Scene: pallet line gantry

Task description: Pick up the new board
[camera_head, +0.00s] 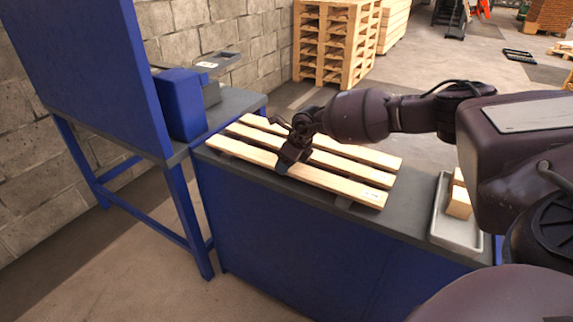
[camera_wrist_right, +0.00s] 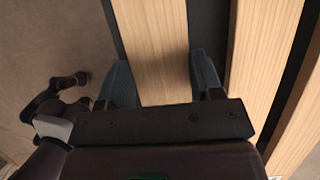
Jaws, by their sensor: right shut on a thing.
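Three pale wooden boards lie side by side on the dark bench top (camera_head: 408,222). The nearest board (camera_head: 342,187) has a small white label near its right end. My right gripper (camera_head: 288,161) reaches down from the right and is shut on this nearest board. In the right wrist view, its two fingers (camera_wrist_right: 164,82) stand on either side of the board (camera_wrist_right: 155,35), gripping its long edges. I cannot tell whether the board is lifted at all.
A grey tray (camera_head: 440,212) with wooden blocks (camera_head: 459,203) sits at the bench's right end. A blue panel (camera_head: 85,60) and side table (camera_head: 236,104) stand on the left by a block wall. Stacked pallets (camera_head: 334,45) stand behind.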

